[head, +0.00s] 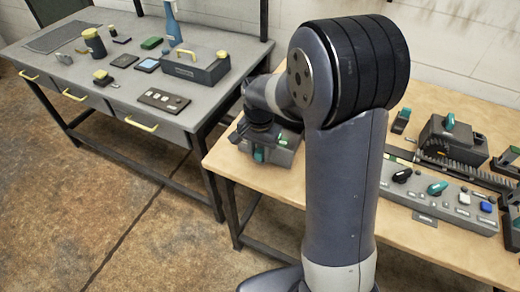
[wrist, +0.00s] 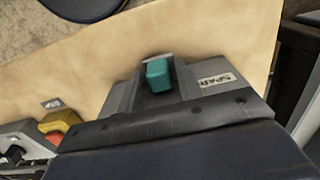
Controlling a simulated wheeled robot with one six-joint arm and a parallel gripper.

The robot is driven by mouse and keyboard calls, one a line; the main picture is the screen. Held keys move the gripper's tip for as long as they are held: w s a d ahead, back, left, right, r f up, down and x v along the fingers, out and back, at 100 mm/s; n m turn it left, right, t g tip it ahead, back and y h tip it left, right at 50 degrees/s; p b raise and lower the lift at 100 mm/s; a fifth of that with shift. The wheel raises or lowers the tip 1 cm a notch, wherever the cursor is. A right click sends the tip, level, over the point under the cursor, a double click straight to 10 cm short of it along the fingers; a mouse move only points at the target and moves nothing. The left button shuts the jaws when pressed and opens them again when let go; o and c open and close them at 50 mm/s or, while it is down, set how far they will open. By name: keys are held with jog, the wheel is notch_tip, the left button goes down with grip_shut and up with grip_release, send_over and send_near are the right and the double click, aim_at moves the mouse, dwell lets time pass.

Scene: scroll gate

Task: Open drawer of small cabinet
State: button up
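A small grey cabinet-like unit (head: 270,146) stands on the left end of the wooden table, with a teal handle (head: 259,155) low on its front. In the wrist view the teal handle (wrist: 159,75) stands out in front of a grey face beside a pale label (wrist: 217,79). No clear open gap shows at the handle. My gripper (head: 260,120) is a dark shape over the unit, partly hidden by my arm. Its fingertips cannot be made out in either view, and I cannot tell whether they touch anything.
The wooden table (head: 430,240) carries a control panel (head: 440,197) and a black box with a teal knob (head: 452,140) at the right. A grey desk (head: 30,60) with yellow-handled drawers and several items stands left. Bare floor (head: 120,225) is clear in front.

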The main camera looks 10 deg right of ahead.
jog(key=shift+o, duration=0.8)
notch_tip(320, 180, up, 11)
jog(key=shift+f, duration=0.25)
notch_tip(320, 180, down, 11)
jog(key=shift+r, duration=0.2)
jog(key=shift+w+d, duration=0.15)
jog(key=shift+w, duration=0.1)
